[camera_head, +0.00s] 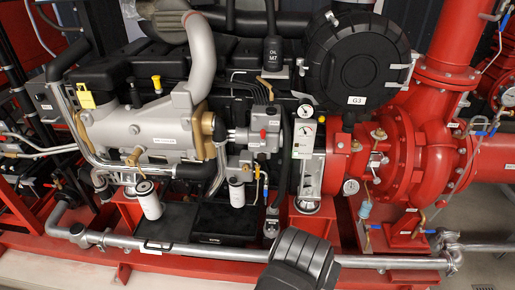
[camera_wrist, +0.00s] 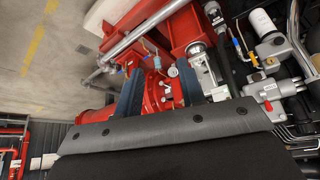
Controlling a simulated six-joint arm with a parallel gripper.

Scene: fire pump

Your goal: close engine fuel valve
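No handle is clearly labelled as the engine fuel valve, and I cannot tell which one it is. A small fitting with a thin lever (camera_head: 265,188) sits beside the right white filter (camera_head: 236,192) low on the engine. Similar small fittings (camera_wrist: 238,44) show near a white filter (camera_wrist: 262,20) at the upper right of the wrist view. My gripper (camera_wrist: 158,78) is open, its two dark blue fingers apart, with the red pump behind the gap. It appears empty and apart from the machinery. In the head view a dark grey part of my arm (camera_head: 298,262) stands at the bottom centre; the fingers are hidden there.
A steel pipe (camera_head: 200,252) runs along the red base frame at the front. The red pump casing (camera_head: 395,165) stands right of the engine, with gauges and thin hoses. The round black air cleaner (camera_head: 358,65) is above. Blue-handled valves (camera_head: 480,133) are at the far right.

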